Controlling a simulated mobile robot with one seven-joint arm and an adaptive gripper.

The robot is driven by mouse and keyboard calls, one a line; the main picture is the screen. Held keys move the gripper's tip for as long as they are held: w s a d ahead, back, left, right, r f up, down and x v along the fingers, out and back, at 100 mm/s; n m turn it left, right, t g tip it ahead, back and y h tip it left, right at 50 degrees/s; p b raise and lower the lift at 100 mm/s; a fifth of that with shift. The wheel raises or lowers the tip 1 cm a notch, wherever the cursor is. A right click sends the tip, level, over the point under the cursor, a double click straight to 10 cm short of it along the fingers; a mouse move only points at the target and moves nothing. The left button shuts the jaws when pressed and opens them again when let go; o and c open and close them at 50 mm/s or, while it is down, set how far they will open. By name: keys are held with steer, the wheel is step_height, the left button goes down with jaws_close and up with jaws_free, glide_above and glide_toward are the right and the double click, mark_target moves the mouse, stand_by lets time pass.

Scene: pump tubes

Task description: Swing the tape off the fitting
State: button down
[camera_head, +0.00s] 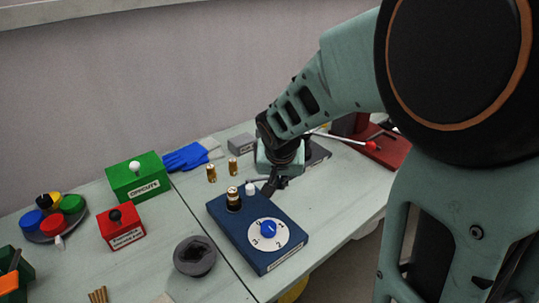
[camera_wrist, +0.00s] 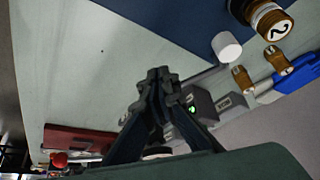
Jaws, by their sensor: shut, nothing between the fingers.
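A brass fitting (camera_head: 233,194) with a dark collar stands upright at the back left corner of a blue box (camera_head: 225,215). In the wrist view the fitting (camera_wrist: 270,22) shows a "2" on its end. A small white cap (camera_head: 250,188) is beside it, and it also shows in the wrist view (camera_wrist: 226,47). I cannot clearly make out a tape. A thin grey bar (camera_wrist: 205,75) lies near the white cap, partly hidden by my fingers. My gripper (camera_head: 270,190) is shut and empty, just right of the white cap. Its closed fingertips (camera_wrist: 157,74) appear apart from cap and fitting.
The blue box carries a white dial with a blue knob (camera_head: 268,229). A green box (camera_head: 138,178), a red box (camera_head: 121,226) and a dark grey cup (camera_head: 195,256) stand to the left.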

steer(key=w, duration=0.1)
steer(key=w+d+b, duration=0.1)
steer(key=w, duration=0.1)
steer(key=shift+w+d, duration=0.1)
steer(key=shift+d, duration=0.1)
steer(key=shift+w+r, duration=0.15)
stand_by(0.6)
